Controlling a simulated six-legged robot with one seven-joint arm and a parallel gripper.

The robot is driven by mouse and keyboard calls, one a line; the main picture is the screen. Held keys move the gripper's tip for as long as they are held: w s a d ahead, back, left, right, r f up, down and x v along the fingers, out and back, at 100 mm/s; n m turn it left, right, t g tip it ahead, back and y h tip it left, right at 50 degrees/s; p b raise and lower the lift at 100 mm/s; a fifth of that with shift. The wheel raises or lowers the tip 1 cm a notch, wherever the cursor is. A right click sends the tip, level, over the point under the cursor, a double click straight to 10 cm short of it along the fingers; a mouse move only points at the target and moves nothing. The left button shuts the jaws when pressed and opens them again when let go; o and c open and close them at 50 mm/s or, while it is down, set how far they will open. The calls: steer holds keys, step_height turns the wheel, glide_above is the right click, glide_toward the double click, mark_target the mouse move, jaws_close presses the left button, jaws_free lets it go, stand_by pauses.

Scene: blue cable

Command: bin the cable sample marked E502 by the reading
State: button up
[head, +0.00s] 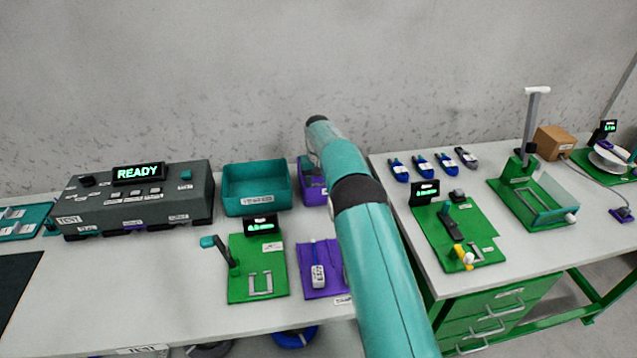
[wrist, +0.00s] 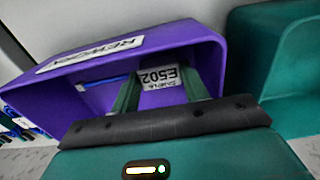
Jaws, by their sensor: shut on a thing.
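The cable sample with the white E502 label (wrist: 160,77) is between the two green fingers of my gripper (wrist: 158,88) in the wrist view. My gripper is shut on it. The fingers reach into the mouth of a purple bin (wrist: 195,38) whose label appears to read REWORK. A length of blue cable (wrist: 90,84) shows inside the bin beside the sample. Whether the sample touches the bin floor is unclear. In the head view, my arm hides most of the purple bin (head: 309,168), and my fingers and the sample are hidden.
A teal bin (head: 256,203) stands beside the purple one. A grey tester reading READY (head: 138,173) is to its left. A green fixture (head: 254,262) and a purple mat (head: 308,262) with a white-labelled piece lie in front. Several blue samples (head: 421,164) lie on the right bench.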

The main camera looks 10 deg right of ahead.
steer(key=shift+f, duration=0.6)
stand_by(0.4)
steer(key=o, duration=1.1)
steer(key=shift+r, duration=0.15)
steer(key=shift+a+r, duration=0.1)
steer(key=shift+r, duration=5.8)
